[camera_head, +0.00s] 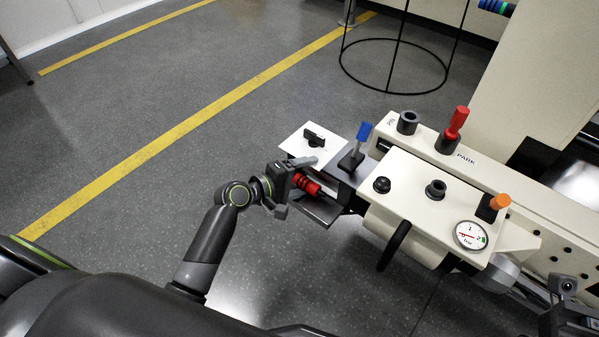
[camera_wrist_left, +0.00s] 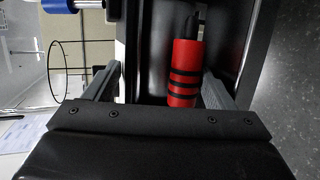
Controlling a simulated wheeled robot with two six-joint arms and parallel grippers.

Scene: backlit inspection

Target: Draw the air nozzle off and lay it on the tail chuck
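A red cylinder with black bands (camera_head: 313,187), which looks like the air nozzle, lies at the left end of the cream machine. In the left wrist view the red cylinder (camera_wrist_left: 184,75) has a dark tip and lies in a dark recess. My left gripper (camera_head: 299,183) is open, with its fingers on either side of this cylinder. In the left wrist view the cylinder is nearer the right finger, with a gap to the left one. I cannot tell which part is the tail chuck. Dark mechanical parts of what looks like my right arm (camera_head: 567,312) show at the lower right; its fingertips are unclear.
A blue-topped lever (camera_head: 360,138), a red handle (camera_head: 456,122) by the PARK label and an orange knob (camera_head: 498,203) stick up from the machine. A pressure gauge (camera_head: 470,235) sits on the top. A black wire ring stand (camera_head: 393,68) stands behind. The floor to the left is clear.

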